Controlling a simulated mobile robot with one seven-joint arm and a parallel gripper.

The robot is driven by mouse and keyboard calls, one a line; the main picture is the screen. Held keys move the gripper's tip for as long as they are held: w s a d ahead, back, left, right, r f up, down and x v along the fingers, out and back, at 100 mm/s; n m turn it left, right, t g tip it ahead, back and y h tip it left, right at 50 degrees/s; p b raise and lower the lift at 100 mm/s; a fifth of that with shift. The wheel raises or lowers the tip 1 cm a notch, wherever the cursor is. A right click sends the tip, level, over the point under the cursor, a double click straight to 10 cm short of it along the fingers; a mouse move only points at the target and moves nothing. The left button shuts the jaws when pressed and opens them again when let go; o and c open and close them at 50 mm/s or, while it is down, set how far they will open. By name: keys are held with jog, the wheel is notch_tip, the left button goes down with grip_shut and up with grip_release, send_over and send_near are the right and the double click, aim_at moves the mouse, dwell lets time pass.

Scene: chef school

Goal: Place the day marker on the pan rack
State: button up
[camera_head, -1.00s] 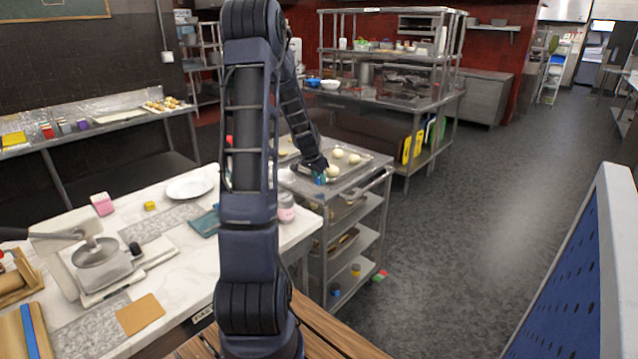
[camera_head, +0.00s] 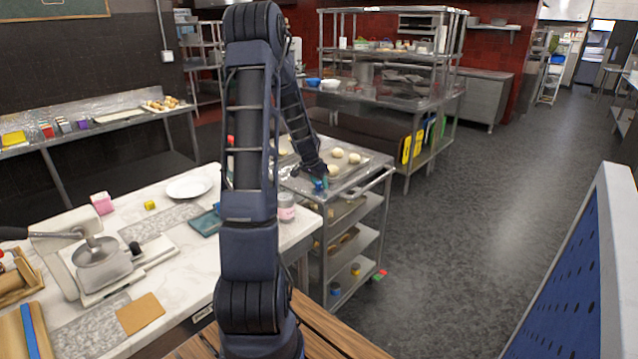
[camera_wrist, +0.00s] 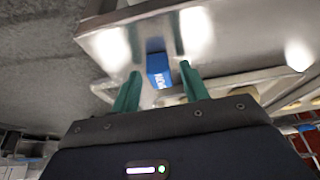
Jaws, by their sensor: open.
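The day marker (camera_wrist: 158,71) is a small blue block with white lettering in the wrist view. It lies against the bare metal of the pan rack (camera_wrist: 115,45), near an edge. My gripper (camera_wrist: 160,68) is open, with its two green fingers on either side of the marker and visible gaps to it. In the head view the pan rack (camera_head: 349,211) is a metal cart with several shelves, and my gripper (camera_head: 318,184) is at its top, near the front left corner. The marker is too small there to tell apart from the fingertips.
Pale dough balls (camera_head: 354,158) lie on the rack's top behind my gripper. A pink-labelled jar (camera_head: 286,208) stands on the marble counter (camera_head: 180,245) to the left. Small coloured blocks (camera_head: 380,275) lie on the floor beside the rack.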

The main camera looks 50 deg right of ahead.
jog(key=v, duration=1.2)
jog(key=w+a+r+n+t+y, duration=0.1)
jog(key=w+a+r+n, duration=0.2)
jog(key=a, duration=0.7)
jog(key=a+r+n+t, duration=0.1)
jog(key=a+r+n, duration=0.3)
jog(key=a, duration=0.6)
jog(key=w+a+r+n+t+y, duration=0.15)
jog(key=a+r, duration=0.35)
jog(key=a, duration=0.5)
jog(key=s+a+r+n, duration=0.1)
jog(key=s+a+n, duration=0.2)
jog(key=a, duration=0.4)
jog(key=s+a+n+y, duration=0.1)
jog(key=s+a+n, duration=0.2)
jog(key=s+a, duration=0.2)
jog(key=s+a+r+n+t+y, duration=0.1)
jog(key=s+a+n, duration=0.2)
jog(key=a, duration=0.8)
jog(key=shift+s+r, duration=0.3)
jog(key=shift+s, duration=0.75)
